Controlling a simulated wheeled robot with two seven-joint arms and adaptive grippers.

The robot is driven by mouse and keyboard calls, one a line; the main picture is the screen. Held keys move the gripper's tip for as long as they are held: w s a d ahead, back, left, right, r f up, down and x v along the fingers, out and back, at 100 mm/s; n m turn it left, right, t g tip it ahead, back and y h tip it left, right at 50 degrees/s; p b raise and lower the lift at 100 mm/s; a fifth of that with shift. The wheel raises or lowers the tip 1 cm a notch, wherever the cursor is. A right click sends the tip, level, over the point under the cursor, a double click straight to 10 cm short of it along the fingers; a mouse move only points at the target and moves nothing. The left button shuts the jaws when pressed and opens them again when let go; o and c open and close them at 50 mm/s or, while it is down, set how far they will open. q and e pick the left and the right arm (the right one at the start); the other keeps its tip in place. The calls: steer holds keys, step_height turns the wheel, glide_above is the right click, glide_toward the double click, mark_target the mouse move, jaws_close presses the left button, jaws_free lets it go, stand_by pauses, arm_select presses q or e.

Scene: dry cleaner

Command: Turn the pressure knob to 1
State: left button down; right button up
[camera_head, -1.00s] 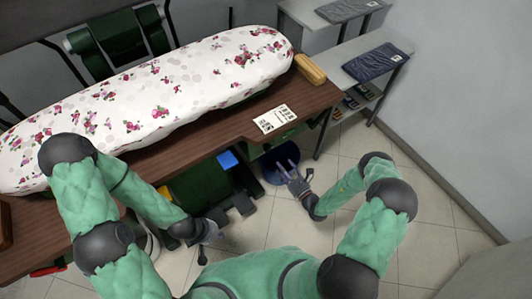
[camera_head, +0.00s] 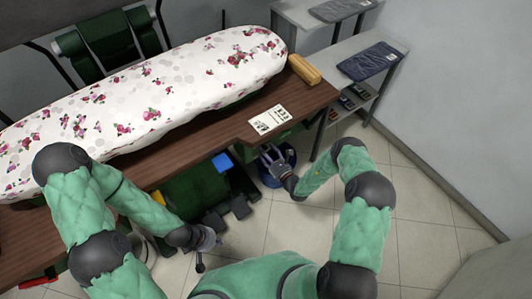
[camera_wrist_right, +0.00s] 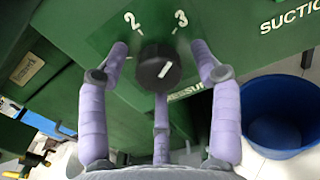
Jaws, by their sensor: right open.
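The pressure knob (camera_wrist_right: 158,67) is a round black knob with a white pointer line, on a green panel (camera_wrist_right: 100,30) in the right wrist view. The numbers 2 and 3 show above it, and its pointer tilts toward the upper right, about at the 3. A label below is partly hidden by a finger. My right gripper (camera_wrist_right: 160,62) is open, with its purple fingers around the knob; I cannot tell if they touch it. In the head view my right gripper (camera_head: 272,156) is at the table's front edge. My left gripper (camera_head: 212,243) hangs low, away from the panel; its fingers are unclear.
A blue bucket (camera_wrist_right: 290,112) stands right of the panel. Above is a brown table (camera_head: 215,133) with a floral ironing board (camera_head: 130,105), a paper card (camera_head: 269,120) and a yellow block (camera_head: 304,69). A grey shelf (camera_head: 400,50) stands at right. The floor at right is clear.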

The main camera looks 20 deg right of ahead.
steer(key=c, duration=1.1)
steer(key=shift+n, duration=0.3)
steer(key=shift+c, duration=0.2)
steer(key=n+p, duration=0.3)
steer(key=n, duration=1.4)
steer(key=shift+d, duration=0.2)
steer(key=n, duration=0.6)
steer(key=shift+r, duration=0.15)
steer(key=shift+w+d+n+p, duration=0.1)
steer(key=shift+n+p, duration=0.2)
